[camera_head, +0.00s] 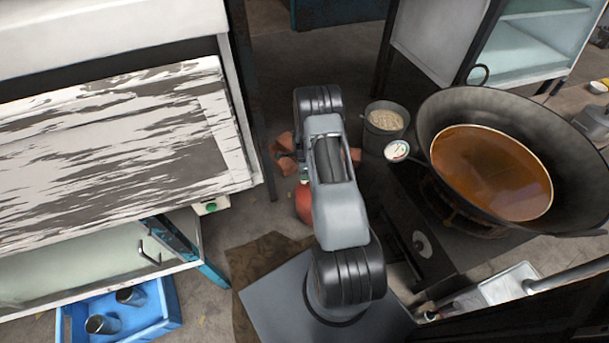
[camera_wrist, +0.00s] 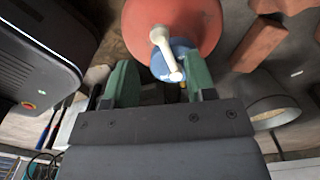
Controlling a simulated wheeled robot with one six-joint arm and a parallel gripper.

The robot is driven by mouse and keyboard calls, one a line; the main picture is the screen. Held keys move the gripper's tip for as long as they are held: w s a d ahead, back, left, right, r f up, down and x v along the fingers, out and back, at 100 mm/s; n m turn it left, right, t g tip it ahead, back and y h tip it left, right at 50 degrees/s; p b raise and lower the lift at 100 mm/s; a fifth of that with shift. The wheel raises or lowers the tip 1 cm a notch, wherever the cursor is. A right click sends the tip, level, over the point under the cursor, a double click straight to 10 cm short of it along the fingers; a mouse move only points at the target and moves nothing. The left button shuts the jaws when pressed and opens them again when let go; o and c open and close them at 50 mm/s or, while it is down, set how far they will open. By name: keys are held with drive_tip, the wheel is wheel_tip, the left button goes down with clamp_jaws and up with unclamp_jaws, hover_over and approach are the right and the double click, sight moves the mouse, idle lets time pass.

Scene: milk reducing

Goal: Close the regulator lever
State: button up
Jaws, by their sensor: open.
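A red gas cylinder (camera_wrist: 200,25) fills the top middle of the wrist view. On it sits a blue regulator (camera_wrist: 159,68) with a white lever (camera_wrist: 165,52), which slants down toward my gripper. My gripper (camera_wrist: 158,78) is open, its two green fingers apart on either side of the regulator and lever's lower end. I cannot tell whether either finger touches them. In the head view the cylinder (camera_head: 303,204) stands on the floor, mostly hidden by my arm; the regulator, lever and fingertips are not clear there.
A large wok (camera_head: 445,120) of brown liquid stands on the stove at right, with a dial thermometer (camera_head: 397,151) at its rim. A metal bucket (camera_head: 384,133) and broken bricks (camera_head: 284,150) lie near the cylinder. A cabinet (camera_head: 235,150) and blue crate (camera_head: 160,318) are at left.

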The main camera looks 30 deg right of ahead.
wheel_tip(320, 180, up, 8)
drive_tip(key=p, duration=0.1)
drive_tip(key=shift+p, duration=0.35)
drive_tip(key=shift+r, duration=0.1)
